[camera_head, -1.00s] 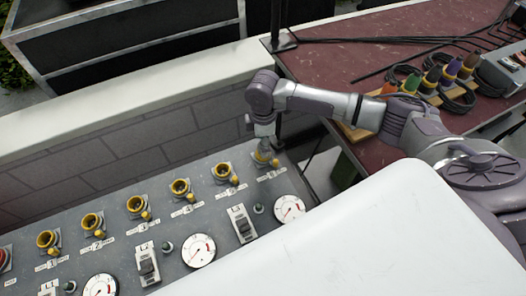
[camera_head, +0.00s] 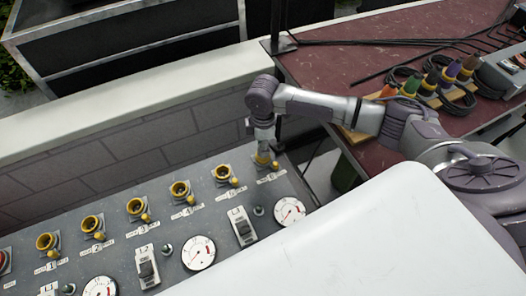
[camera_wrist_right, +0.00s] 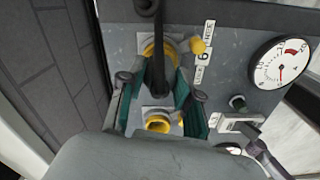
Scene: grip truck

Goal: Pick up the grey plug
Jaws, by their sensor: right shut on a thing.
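My right gripper (camera_head: 262,152) is over the yellow socket at the right end of the control panel, marked 6 in the wrist view. Its teal-padded fingers (camera_wrist_right: 157,104) are closed around a dark grey plug (camera_wrist_right: 158,85). A black cable runs up from the plug across the wrist view and partly covers the yellow socket (camera_wrist_right: 150,48) behind it. The plug's lower end is hidden, so I cannot tell whether it sits in the socket. In the head view the plug is too small to make out. My left gripper is not in view.
The grey control panel (camera_head: 205,222) has several yellow sockets with hinged caps, switches and round gauges. A dark red table (camera_head: 340,65) at upper right holds a rack of coloured plugs (camera_head: 430,82) and black cables. A white ledge (camera_head: 130,110) runs behind the panel.

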